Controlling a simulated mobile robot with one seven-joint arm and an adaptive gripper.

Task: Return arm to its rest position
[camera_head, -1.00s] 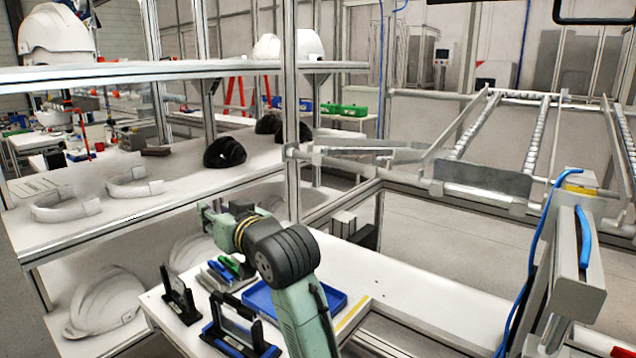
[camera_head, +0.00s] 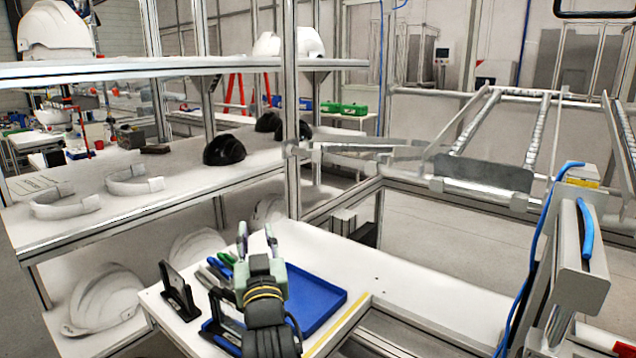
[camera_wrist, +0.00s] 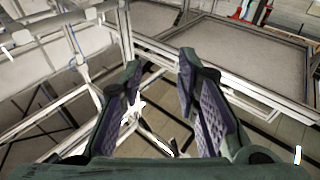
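Through the gap I see the floor and metal frame bars. My arm hides part of the tray and the black stand behind the wrist.
A shelf rack (camera_head: 120,220) at the left holds white helmet shells (camera_head: 108,300) and a black shell (camera_head: 224,150). A black holder (camera_head: 178,290) stands left of my gripper. A metal post with a blue cable (camera_head: 585,235) is at the right. The bench's right part is clear.

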